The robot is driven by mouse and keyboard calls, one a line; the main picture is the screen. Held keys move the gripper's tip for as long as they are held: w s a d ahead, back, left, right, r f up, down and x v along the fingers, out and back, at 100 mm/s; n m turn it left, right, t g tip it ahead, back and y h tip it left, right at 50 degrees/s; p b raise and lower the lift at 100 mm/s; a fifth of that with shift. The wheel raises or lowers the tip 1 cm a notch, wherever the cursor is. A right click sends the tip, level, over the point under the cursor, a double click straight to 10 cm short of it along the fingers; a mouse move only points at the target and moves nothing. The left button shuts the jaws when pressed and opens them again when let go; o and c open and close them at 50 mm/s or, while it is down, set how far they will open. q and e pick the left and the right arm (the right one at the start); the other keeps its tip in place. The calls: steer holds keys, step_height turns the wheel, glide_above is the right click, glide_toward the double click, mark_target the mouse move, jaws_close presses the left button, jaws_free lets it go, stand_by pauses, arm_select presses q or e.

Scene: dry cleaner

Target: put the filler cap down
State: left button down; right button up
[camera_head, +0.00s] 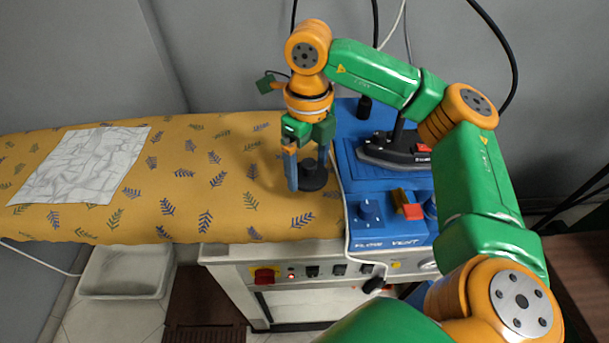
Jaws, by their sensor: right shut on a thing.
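The filler cap (314,178) looks like a dark round cap with a narrower upper part. It shows at the left edge of the blue unit, over the end of the patterned ironing board. My right gripper (306,164) points down and is shut on the cap from above, its fingers partly hiding the cap's top. I cannot tell whether the cap's underside touches the board. My left gripper is not in view.
A black iron (397,149) rests on the blue unit (352,226), right of my gripper. A short black cylinder (364,107) stands behind it. A crumpled white cloth (82,163) lies at the board's left. The patterned board (215,165) between is clear.

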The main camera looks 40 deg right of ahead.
mark_target(306, 176)
steer(key=f, duration=0.4)
steer(key=shift+w+d, duration=0.15)
steer(key=shift+w, duration=0.2)
steer(key=shift+f, duration=0.1)
steer(key=shift+f, duration=0.15)
steer(key=o, duration=1)
steer(key=shift+o, duration=0.2)
steer(key=shift+r, duration=0.3)
step_height(306, 176, up, 8)
steer(key=shift+r, duration=0.2)
step_height(306, 176, up, 4)
steer(key=shift+f+p, duration=0.2)
steer(key=shift+p, duration=0.7)
